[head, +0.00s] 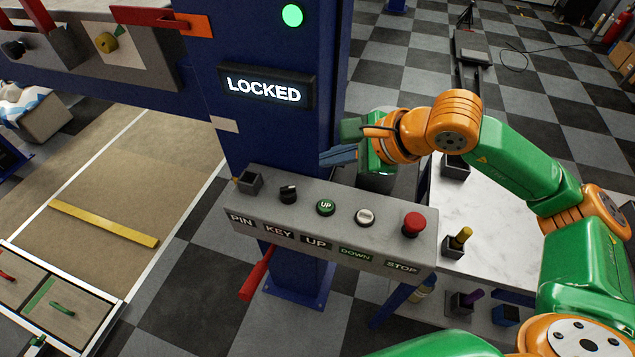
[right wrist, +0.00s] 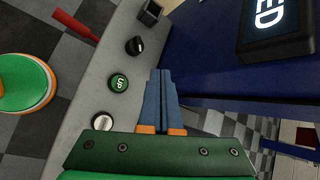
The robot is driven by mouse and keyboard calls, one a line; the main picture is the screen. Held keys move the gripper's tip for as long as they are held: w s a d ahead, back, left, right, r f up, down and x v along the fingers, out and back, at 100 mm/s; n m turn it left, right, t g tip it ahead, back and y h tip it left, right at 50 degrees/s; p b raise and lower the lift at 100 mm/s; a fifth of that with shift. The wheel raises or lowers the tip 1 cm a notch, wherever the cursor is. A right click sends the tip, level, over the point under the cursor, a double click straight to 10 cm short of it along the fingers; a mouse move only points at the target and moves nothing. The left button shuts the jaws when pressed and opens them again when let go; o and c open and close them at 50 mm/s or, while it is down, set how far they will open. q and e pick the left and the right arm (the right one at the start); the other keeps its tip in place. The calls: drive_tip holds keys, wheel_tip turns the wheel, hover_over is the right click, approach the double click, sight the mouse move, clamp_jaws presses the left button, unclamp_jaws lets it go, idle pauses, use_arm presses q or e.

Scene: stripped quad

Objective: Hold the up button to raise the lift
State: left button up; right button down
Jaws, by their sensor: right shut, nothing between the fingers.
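The green UP button (head: 326,207) is on the sloped grey control panel (head: 232,203), between the black key switch (head: 288,193) and the white DOWN button (head: 365,217). My right gripper (head: 326,158) is shut and empty, above and behind the panel next to the blue post. In the right wrist view its blue fingers (right wrist: 160,76) are together, and the UP button (right wrist: 119,83) lies to their left, apart from them. The lit sign (head: 264,90) on the post reads LOCKED. My left gripper is out of view.
The blue post (head: 335,60) rises behind the panel with a lit green lamp (head: 292,15). A red STOP button (head: 413,223) is at the panel's right end. A red lever (head: 257,275) hangs below. A pale table (head: 510,215) stands at right.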

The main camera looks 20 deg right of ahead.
sight(332, 207)
drive_tip(key=f+b, duration=0.2)
drive_tip(key=s+f+b, duration=0.1)
drive_tip(key=f+b, duration=0.1)
drive_tip(key=f, duration=0.1)
drive_tip(key=s+f+b, duration=0.1)
drive_tip(key=f+b, duration=0.1)
drive_tip(key=shift+f, duration=0.35)
use_arm(q)
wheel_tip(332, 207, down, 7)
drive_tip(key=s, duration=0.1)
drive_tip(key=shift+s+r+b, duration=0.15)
drive_tip(key=shift+b, duration=0.2)
use_arm(e)
drive_tip(key=shift+w+f, duration=0.2)
drive_tip(key=shift+f, duration=0.1)
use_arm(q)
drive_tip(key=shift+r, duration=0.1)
use_arm(e)
drive_tip(key=shift+s+r, duration=0.1)
idle(0.8)
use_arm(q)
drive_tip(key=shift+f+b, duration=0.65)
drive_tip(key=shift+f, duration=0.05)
use_arm(e)
drive_tip(key=shift+f, duration=0.45)
